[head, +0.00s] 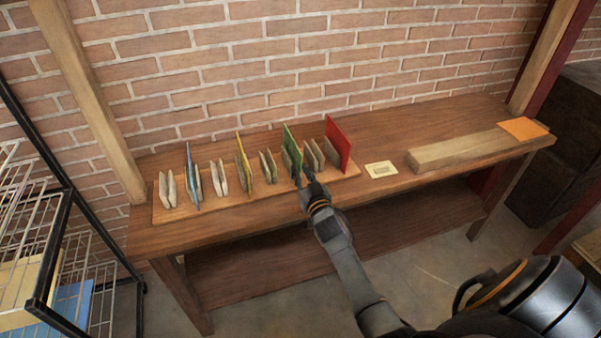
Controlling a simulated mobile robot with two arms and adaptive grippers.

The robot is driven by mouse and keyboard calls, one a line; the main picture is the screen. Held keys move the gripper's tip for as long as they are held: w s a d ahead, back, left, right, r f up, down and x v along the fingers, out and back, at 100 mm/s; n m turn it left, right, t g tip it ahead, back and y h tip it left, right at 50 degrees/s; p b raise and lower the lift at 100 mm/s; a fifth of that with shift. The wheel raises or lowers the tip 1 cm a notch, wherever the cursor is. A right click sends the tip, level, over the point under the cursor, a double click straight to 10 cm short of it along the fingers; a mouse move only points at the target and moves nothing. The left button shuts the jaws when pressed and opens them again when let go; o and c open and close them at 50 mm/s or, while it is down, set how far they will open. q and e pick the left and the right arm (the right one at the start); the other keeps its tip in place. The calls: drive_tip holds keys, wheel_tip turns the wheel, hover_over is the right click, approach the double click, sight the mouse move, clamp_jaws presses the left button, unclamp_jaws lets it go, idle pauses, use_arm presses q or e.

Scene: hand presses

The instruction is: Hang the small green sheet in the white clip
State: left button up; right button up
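A small green sheet (292,146) stands upright among a row of pale clips on a wooden board. My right gripper (305,177) is at the near lower edge of the green sheet, against it or just in front of it. The fingers are small and dark there, so I cannot tell whether they are closed on the sheet. Several off-white clips stand in the row, such as the one at the left end (167,189); I cannot tell which is the white clip. My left gripper is not in view.
A blue sheet (190,172), a yellow sheet (243,160) and a red sheet (338,143) stand in the same row. A small cream plate (380,169) lies on the table (420,125). A wooden block (460,150) and an orange sheet (522,128) are at right. A wire rack (40,220) stands left.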

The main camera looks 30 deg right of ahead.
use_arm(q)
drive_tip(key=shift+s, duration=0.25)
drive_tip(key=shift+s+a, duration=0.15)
use_arm(e)
clamp_jaws()
drive_tip(key=shift+r, duration=0.1)
use_arm(q)
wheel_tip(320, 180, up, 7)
drive_tip(key=p, duration=0.7)
use_arm(e)
wheel_tip(320, 180, up, 7)
drive_tip(key=shift+r, duration=0.2)
use_arm(q)
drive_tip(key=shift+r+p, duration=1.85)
drive_tip(key=shift+p, duration=0.05)
use_arm(e)
drive_tip(key=v, duration=0.7)
